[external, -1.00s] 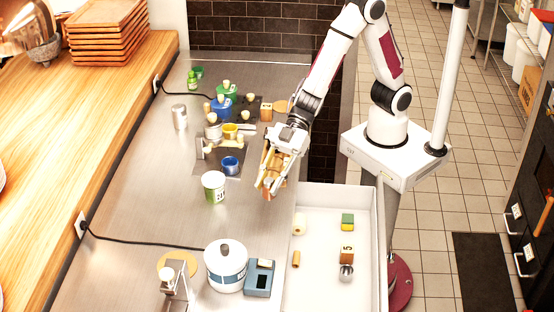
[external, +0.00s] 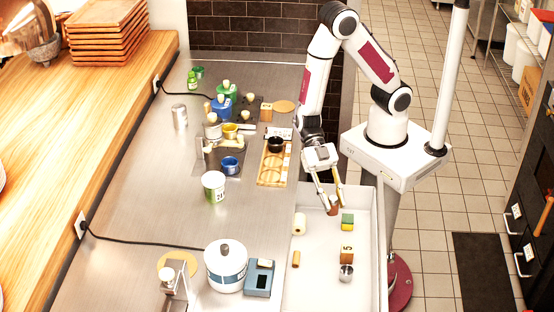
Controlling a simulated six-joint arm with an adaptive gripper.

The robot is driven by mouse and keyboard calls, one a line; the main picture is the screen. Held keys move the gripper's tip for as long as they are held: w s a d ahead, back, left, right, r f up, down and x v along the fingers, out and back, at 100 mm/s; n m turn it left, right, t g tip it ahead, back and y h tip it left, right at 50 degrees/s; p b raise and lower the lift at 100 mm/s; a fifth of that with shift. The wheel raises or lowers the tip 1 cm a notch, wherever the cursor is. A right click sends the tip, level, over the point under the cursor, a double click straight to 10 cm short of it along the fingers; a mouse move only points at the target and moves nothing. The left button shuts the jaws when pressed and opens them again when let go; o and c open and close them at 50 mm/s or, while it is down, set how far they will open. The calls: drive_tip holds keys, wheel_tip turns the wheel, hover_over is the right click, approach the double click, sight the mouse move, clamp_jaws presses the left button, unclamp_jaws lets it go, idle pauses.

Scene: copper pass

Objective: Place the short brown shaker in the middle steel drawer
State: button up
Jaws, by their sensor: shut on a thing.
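The short brown shaker (external: 333,208) shows as a small brown shape between the fingertips of my gripper (external: 331,203). My gripper points down and is shut on it, with the fingers hiding part of it. It is over the back part of a pale, open drawer-like tray (external: 322,283). I cannot tell how high the shaker is above the tray floor, or whether it touches it.
In the tray are a green-and-yellow block (external: 347,222), a cream roll (external: 299,224), an orange-brown cylinder (external: 296,259), a numbered wooden block (external: 347,254) and a metal cup (external: 346,273). A wooden rack (external: 271,180) and a white-and-blue pot (external: 226,267) stand on the counter.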

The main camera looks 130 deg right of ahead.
drive_tip(key=s+f+n+g, duration=0.1)
drive_tip(key=s+n+g, duration=0.1)
drive_tip(key=s, duration=0.5)
drive_tip(key=shift+s+a+f+y, duration=0.25)
drive_tip(key=shift+a+y, duration=0.05)
drive_tip(key=shift+a, duration=0.1)
drive_tip(key=shift+f, duration=0.15)
hover_over(347, 236)
drive_tip(key=shift+f, duration=2.8)
drive_tip(key=shift+f, duration=0.1)
drive_tip(key=shift+f, duration=1.95)
drive_tip(key=shift+d+f, duration=0.1)
drive_tip(key=shift+f, duration=0.35)
